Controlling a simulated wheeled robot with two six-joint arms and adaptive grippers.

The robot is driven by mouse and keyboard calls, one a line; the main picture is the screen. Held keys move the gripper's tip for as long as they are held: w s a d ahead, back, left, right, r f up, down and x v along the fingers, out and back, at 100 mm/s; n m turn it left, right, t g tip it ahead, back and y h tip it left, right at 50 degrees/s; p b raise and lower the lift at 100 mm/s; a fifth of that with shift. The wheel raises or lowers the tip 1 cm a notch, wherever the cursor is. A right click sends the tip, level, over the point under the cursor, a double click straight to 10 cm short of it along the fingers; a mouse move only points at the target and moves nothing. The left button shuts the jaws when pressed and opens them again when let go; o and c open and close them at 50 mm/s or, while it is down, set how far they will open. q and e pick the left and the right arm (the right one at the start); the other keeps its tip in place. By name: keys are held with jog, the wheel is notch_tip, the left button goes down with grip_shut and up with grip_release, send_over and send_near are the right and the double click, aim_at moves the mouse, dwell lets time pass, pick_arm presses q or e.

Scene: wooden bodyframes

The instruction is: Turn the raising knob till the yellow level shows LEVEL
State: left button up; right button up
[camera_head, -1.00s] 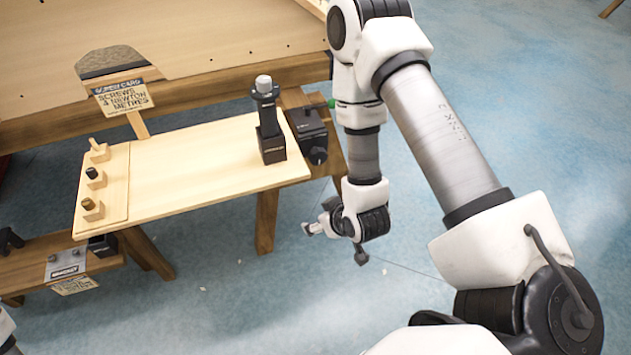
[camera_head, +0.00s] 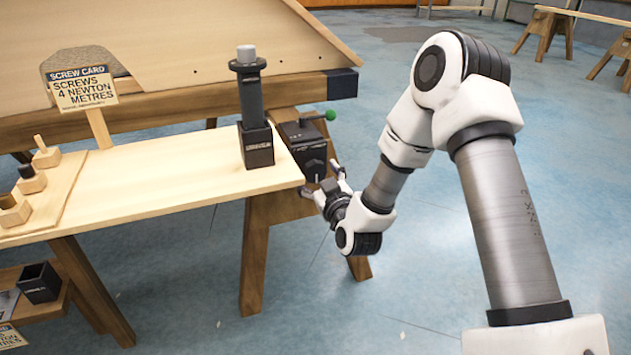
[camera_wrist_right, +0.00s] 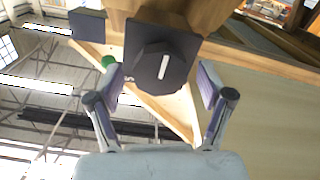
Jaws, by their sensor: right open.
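A black box (camera_head: 303,147) with a round dark knob (camera_head: 314,170) on its front is fixed at the trestle beside the tan board. The right wrist view shows a dark faceted knob (camera_wrist_right: 163,67) with a white mark line, standing slightly tilted. My right gripper (camera_head: 328,188) is open just in front of the box. In the wrist view its two fingers (camera_wrist_right: 163,85) stand apart on either side of the knob; I cannot tell whether they touch it. No yellow level can be made out. My left gripper is not in view.
A tan board (camera_head: 150,190) carries a tall black tool in a holder (camera_head: 256,145) close to the box. A lever with a green ball (camera_head: 331,115) sticks out of the box. A screw card (camera_head: 84,89) stands behind the board. The blue floor at right is open.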

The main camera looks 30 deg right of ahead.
jog(key=shift+w+d, duration=0.1)
jog(key=shift+w, duration=0.5)
jog(key=c, duration=1.2)
jog(key=shift+o, duration=0.2)
jog(key=shift+m, duration=0.3)
jog(key=m+p, duration=0.1)
jog(key=m, duration=0.2)
jog(key=shift+r+p, duration=0.1)
jog(key=shift+p, duration=0.2)
jog(key=m, duration=0.6)
jog(key=shift+p, duration=0.4)
